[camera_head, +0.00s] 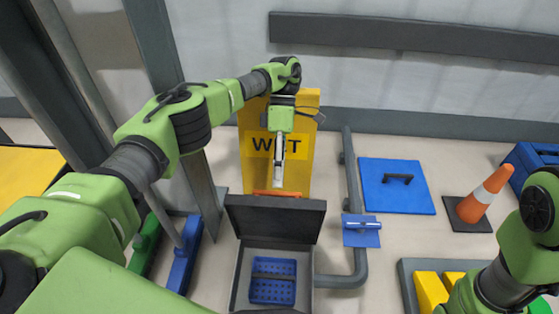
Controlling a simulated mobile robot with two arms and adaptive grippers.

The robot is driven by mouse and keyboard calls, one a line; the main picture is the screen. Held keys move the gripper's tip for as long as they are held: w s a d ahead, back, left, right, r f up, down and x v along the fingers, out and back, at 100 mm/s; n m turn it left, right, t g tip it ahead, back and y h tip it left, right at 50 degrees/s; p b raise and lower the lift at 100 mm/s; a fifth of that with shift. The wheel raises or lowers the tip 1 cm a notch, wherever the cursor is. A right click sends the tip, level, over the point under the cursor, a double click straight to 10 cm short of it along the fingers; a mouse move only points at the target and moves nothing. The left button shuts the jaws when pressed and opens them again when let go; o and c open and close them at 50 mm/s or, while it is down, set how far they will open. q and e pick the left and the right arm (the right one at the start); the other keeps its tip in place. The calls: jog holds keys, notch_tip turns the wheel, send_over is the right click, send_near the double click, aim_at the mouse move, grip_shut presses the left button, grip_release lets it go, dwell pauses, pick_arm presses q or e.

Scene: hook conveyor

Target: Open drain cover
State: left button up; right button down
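The drain cover appears to be the dark grey lid (275,219) of a box-shaped drain, with an orange handle (277,193) along its top edge. The lid stands raised at the back of the drain box (239,285). The opening shows a blue perforated basket (273,290) inside. My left gripper (278,184) points down just above the orange handle. Its fingers look narrow from here, and I cannot tell whether they touch the handle or how far apart they are. My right gripper is out of view; only part of the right arm shows at the lower right.
A yellow WET sign (297,172) stands behind the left gripper. A grey pipe (356,230) with a blue valve handle (361,222) runs right of the drain. Further right are a blue plate (380,201) with a black handle and an orange cone (482,195). Metal posts stand left.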

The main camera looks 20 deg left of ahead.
pick_arm(q)
jog(key=shift+s+r+v, duration=0.1)
jog(key=shift+v, duration=1.1)
jog(key=shift+s+r+v, duration=0.1)
jog(key=shift+s+v, duration=0.05)
jog(key=shift+v, duration=1.05)
jog(key=shift+d, duration=0.1)
